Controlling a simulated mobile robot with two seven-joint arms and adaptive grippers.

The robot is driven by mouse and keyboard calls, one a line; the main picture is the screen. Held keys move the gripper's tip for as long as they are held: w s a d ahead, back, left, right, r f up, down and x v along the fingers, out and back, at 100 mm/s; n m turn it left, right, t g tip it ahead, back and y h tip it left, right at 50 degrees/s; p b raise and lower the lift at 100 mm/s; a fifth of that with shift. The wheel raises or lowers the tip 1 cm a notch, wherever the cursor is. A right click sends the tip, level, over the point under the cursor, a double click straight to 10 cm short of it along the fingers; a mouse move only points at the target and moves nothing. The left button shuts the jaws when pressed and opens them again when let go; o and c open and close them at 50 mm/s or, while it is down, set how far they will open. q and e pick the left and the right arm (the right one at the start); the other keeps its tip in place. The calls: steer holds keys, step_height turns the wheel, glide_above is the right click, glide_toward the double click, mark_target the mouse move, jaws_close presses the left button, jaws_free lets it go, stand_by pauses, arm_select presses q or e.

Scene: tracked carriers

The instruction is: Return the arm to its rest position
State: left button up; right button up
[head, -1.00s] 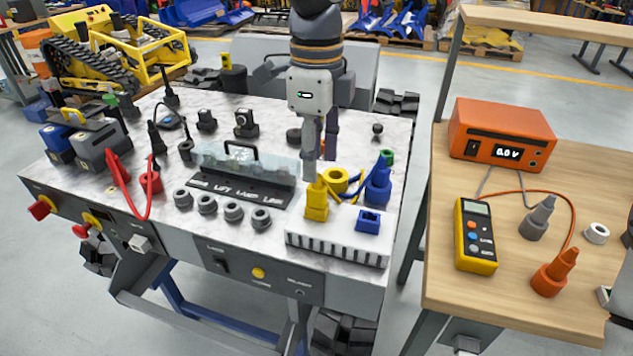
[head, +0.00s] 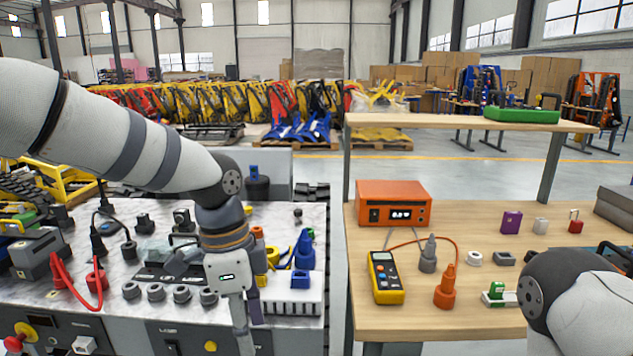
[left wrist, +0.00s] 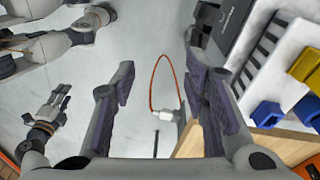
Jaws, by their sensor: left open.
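My left gripper (head: 248,322) hangs fingers down at the front edge of the marble-topped table (head: 318,222), in front of the white slotted box (head: 308,302). In the left wrist view its two fingers (left wrist: 162,95) stand wide apart with nothing between them. Below them is grey floor and an orange cable loop with a white connector (left wrist: 160,117). My right arm (head: 575,300) shows at the lower right of the head view, its gripper out of that picture. What looks like my right gripper (left wrist: 58,100) is small at the left of the left wrist view; its jaws are unclear.
The white box carries blue and yellow parts (left wrist: 300,112). To the right, a wooden bench (head: 365,335) holds an orange meter box (head: 393,204), a yellow multimeter (head: 386,278) and an orange plug (head: 446,288). A raised shelf (head: 420,121) spans above it. A floor gap separates the tables.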

arm_select(q)
steer(key=s+f+n+g+h, duration=0.1)
steer(key=s+f+n, duration=0.2)
steer(key=s+f, duration=0.5)
steer(key=s+f+n+h, duration=0.1)
steer(key=s+f+n, duration=0.25)
steer(key=f, duration=0.85)
steer(key=s+a+f+n+y, duration=0.1)
steer(key=s+a+f+n, duration=0.1)
steer(key=s, duration=0.5)
steer(key=s+a+f+n+y, duration=0.1)
steer(key=s+a+f+n, duration=0.1)
steer(key=s+a+n, duration=0.3)
steer(key=s+a+f+n+y, duration=0.1)
steer(key=s+a+f+n, duration=0.1)
steer(key=s+a, duration=0.3)
steer(key=s+n, duration=0.1)
steer(key=s, duration=0.2)
steer(key=shift+s+f, duration=0.3)
steer(key=shift+f, duration=0.05)
arm_select(e)
steer(key=shift+w, duration=0.5)
